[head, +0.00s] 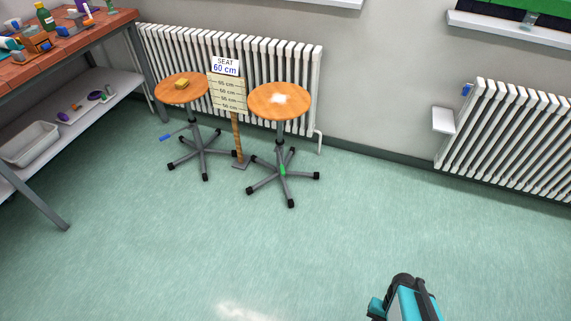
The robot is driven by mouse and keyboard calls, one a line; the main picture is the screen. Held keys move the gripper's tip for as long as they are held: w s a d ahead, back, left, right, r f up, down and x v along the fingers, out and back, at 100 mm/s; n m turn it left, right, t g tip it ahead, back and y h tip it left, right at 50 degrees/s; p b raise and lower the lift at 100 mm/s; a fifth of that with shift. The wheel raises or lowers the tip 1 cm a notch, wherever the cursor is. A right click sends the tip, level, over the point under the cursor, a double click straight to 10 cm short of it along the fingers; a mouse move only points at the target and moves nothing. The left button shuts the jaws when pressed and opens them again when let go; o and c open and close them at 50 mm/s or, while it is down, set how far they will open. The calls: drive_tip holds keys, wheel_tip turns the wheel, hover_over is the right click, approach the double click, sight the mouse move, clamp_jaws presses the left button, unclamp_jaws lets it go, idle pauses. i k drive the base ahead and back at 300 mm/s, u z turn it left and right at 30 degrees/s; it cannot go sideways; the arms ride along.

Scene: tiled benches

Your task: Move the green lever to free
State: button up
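The green lever (283,170) is on the right stool (278,102), low in front of its column and just above the five-legged base. It appears short and points downward; its exact setting is too small to read. The right stool has a round wooden seat with a pale bright patch. A teal and black part of my arm shows at the bottom right, far from the stools. No gripper fingertips show.
White radiators (306,65) stand behind and at the right. A tiled bench (75,40) is at the left. The green floor in front is clear.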

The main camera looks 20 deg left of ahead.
sight(282, 167)
drive_tip(key=i, duration=0.6)
drive_tip(key=u, duration=0.4)
drive_tip(key=k, duration=0.2)
drive_tip(key=u, duration=2.75)
drive_tip(key=i, duration=0.35)
drive_tip(key=z, duration=0.05)
